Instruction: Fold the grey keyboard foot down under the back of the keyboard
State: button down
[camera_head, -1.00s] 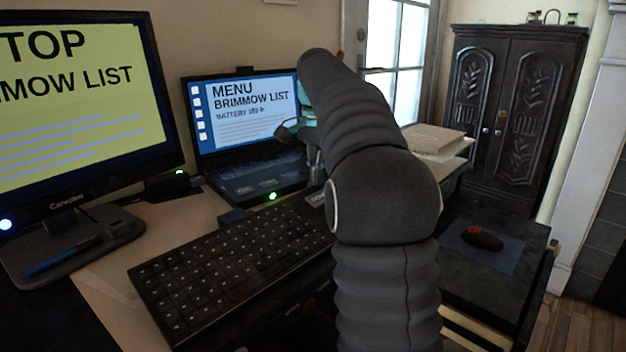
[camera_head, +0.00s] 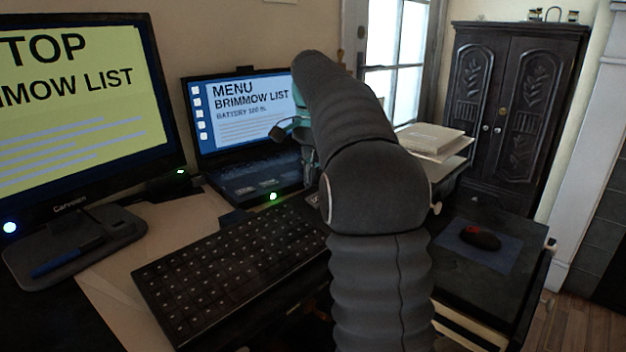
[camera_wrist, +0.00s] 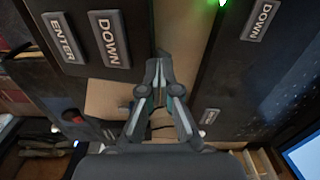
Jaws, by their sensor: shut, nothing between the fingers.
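The black keyboard (camera_head: 240,265) lies on the desk in front of the laptop. In the head view a small dark block (camera_head: 235,217) sits at its back edge; I cannot tell whether this is the foot. No clearly grey foot shows. In the wrist view the keyboard's end (camera_wrist: 85,70) has large ENTER and DOWN keys. My gripper (camera_wrist: 159,60) is shut and empty, above the tan desk strip (camera_wrist: 180,35) between keyboard and laptop (camera_wrist: 225,75). In the head view my arm hides most of the gripper and the keyboard's right end.
The open laptop (camera_head: 240,120) stands behind the keyboard, with a lit green light at its front. A monitor (camera_head: 80,110) is at left. A mouse (camera_head: 480,238) lies on a blue mat at right. Books (camera_head: 430,140) are stacked behind my arm.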

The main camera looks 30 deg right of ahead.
jog(key=shift+w+a+p, duration=0.3)
jog(key=shift+w+a, duration=0.05)
jog(key=shift+w, duration=0.5)
dwell(0.3)
jog(key=shift+f, duration=0.4)
dwell(0.5)
jog(key=shift+s+d+f+b, duration=0.15)
jog(key=shift+s+f+b, duration=0.3)
jog(key=shift+f+b, duration=0.3)
jog(key=shift+w+r, duration=0.15)
dwell(0.4)
jog(key=shift+w+a+p, duration=0.25)
jog(key=shift+w+p, duration=0.35)
jog(key=shift+p, duration=0.2)
jog(key=shift+r, duration=0.1)
notch_tip(320, 180, up, 10)
dwell(0.8)
jog(key=shift+s, duration=0.1)
dwell(0.3)
